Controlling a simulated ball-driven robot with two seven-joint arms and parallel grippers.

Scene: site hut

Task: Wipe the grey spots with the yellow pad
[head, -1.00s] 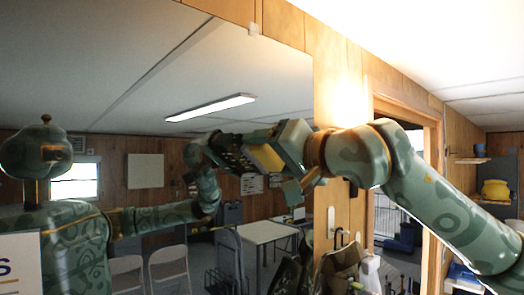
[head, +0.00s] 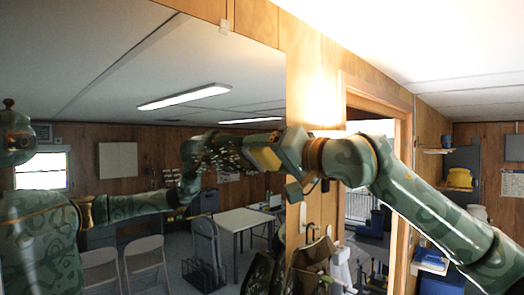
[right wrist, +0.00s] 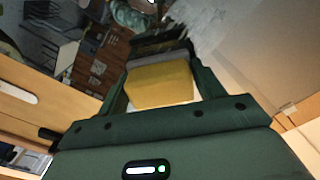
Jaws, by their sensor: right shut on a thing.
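The yellow pad (head: 265,158) is in my right gripper (head: 270,150), in front of the mirror (head: 110,65) near its right edge. In the right wrist view, the pad (right wrist: 160,85) sits between the jaws of my right gripper (right wrist: 158,82). Light grey specks (head: 226,155) show just left of the pad in the head view, where the reflected arm lies behind them. I cannot tell whether the pad touches the mirror. Part of the pad's face is hidden by the gripper. My left gripper is not in view; the arm at left is a reflection.
The mirror reflects a table (head: 240,218) and folding chairs (head: 146,255). A wood wall strip (head: 300,75) and a doorway frame (head: 403,130) stand right of it. Bags (head: 312,255) hang below my right arm. A shelf holds a yellow container (head: 459,179) at right.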

